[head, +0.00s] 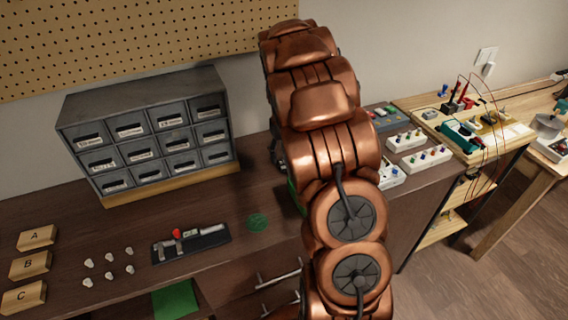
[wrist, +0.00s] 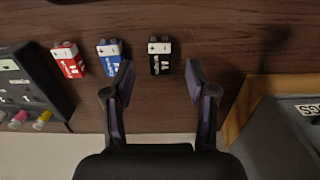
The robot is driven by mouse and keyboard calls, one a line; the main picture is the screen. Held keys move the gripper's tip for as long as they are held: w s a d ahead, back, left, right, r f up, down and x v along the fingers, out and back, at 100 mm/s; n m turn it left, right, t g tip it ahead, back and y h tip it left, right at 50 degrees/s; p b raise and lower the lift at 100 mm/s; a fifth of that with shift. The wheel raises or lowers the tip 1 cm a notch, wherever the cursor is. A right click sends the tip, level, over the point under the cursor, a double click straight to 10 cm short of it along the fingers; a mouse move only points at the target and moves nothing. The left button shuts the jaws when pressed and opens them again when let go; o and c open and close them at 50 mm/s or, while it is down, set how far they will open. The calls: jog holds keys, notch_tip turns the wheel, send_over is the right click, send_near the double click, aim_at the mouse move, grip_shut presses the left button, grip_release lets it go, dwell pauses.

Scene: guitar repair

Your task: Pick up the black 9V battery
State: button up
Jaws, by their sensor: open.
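The black 9V battery (wrist: 160,57) lies on the dark wooden bench in the wrist view, with a white end and white markings. My gripper (wrist: 160,76) is open, and its two fingertips stand apart to the left and right of the black battery in the picture. Nothing is held. A blue 9V battery (wrist: 109,58) lies just left of it, partly behind the left fingertip. A red 9V battery (wrist: 69,60) lies farther left. In the head view my copper arm hides the gripper and the batteries.
A grey drawer cabinet (head: 146,87) stands on the bench, left of my arm; its corner shows at right in the wrist view (wrist: 285,110). A dark device with coloured knobs (wrist: 28,88) is at left. White pedal-like boxes (head: 425,157) stand right of my arm.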

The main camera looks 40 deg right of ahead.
aim_at(284, 163)
jog(key=shift+w+f+p, duration=0.15)
jog(key=shift+f+p, duration=0.45)
jog(key=shift+f, duration=1.2)
grip_shut()
